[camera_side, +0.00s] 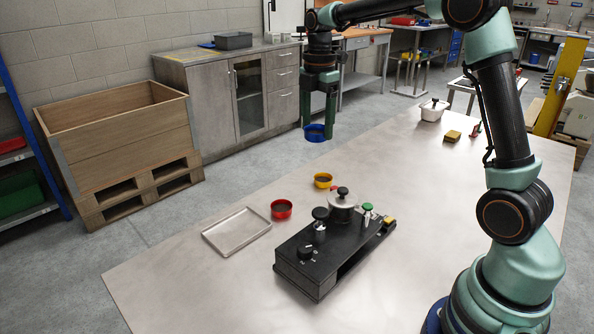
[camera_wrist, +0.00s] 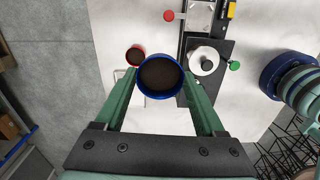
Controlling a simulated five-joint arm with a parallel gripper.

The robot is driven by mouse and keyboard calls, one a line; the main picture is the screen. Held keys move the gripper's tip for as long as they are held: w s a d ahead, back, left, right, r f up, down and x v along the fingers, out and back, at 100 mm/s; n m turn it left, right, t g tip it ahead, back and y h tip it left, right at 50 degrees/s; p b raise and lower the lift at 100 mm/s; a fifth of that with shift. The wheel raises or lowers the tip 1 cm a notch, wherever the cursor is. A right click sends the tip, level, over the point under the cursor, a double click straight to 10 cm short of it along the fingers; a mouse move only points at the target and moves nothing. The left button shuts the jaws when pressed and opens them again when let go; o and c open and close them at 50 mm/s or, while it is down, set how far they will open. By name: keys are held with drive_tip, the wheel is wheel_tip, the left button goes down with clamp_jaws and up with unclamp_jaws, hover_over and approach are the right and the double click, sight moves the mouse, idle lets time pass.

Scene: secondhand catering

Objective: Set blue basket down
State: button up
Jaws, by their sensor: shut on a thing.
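The blue basket (camera_side: 315,134) is a small round cup, and the wrist view shows its blue rim (camera_wrist: 160,97) around a dark brown inside. My gripper (camera_side: 320,122) points down and is shut on the basket, with one finger on each side in the wrist view (camera_wrist: 161,80). The basket hangs in the air, clear of the table, and looks about level. In the side view it appears against the floor behind the table's far edge.
On the steel table (camera_side: 180,295) are a red basket (camera_side: 281,213), a yellow basket (camera_side: 323,184), a shallow tray (camera_side: 237,231) and a black device (camera_side: 310,272) with knobs and a metal cylinder. A white pot (camera_side: 432,114) and a yellow block (camera_side: 452,135) stand farther back. Bare tabletop lies between.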

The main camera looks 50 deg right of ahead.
drive_tip(key=w+a+n, duration=0.2)
drive_tip(key=w+a, duration=0.5)
drive_tip(key=a, duration=0.2)
drive_tip(key=n, duration=0.1)
hover_over(238, 230)
wheel_tip(238, 230, down, 3)
wheel_tip(238, 230, down, 19)
drive_tip(key=shift+f, duration=0.1)
drive_tip(key=shift+f, duration=0.15)
drive_tip(key=o, duration=1.4)
drive_tip(key=shift+o, duration=0.2)
